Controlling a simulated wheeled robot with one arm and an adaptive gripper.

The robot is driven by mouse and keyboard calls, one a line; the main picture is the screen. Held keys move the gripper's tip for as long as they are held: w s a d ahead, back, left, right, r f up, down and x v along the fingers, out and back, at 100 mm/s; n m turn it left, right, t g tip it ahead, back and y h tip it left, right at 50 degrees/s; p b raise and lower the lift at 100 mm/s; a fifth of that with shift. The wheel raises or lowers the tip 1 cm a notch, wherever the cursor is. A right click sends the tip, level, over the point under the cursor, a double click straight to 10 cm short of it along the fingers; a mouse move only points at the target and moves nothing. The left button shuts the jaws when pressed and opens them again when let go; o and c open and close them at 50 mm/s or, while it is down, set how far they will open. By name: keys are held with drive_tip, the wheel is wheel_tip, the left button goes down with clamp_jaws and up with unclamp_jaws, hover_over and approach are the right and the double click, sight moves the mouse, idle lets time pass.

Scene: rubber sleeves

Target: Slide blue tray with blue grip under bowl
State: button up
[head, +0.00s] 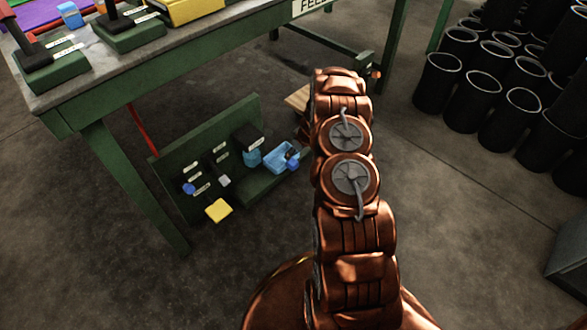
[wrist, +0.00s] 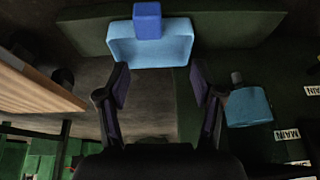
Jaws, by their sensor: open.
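The light blue tray (head: 279,157) sits on a low green ledge under the workbench, just left of my arm in the head view. Its darker blue grip (head: 292,155) is at its right end. In the wrist view the tray (wrist: 150,52) and the grip (wrist: 147,20) are at the top, beyond my fingertips. My gripper (wrist: 158,80) is open and empty, its fingers apart and pointing at the tray. I cannot make out a bowl for certain. A light blue rounded vessel (wrist: 248,107) with a grey neck is right of my fingers.
A green upright panel (head: 210,160) with small fittings and labels stands behind. A yellow block (head: 218,210) lies at its foot. A wooden board (wrist: 40,80) is left in the wrist view. Black cylinders (head: 490,90) stand at right. The bench leg (head: 135,185) stands left.

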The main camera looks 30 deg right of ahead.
sight(293, 162)
drive_tip(key=shift+w+d+f+b, duration=0.15)
drive_tip(key=shift+w+f+b, duration=0.25)
drive_tip(key=shift+f, duration=1.3)
drive_tip(key=shift+w+d+f+b, duration=0.15)
drive_tip(key=shift+w+f+b, duration=0.2)
drive_tip(key=shift+f, duration=1.4)
drive_tip(key=shift+w+d+f+b, duration=0.15)
drive_tip(key=shift+w+f+b, duration=0.25)
drive_tip(key=shift+f, duration=1.3)
drive_tip(key=shift+c, duration=0.3)
clamp_jaws()
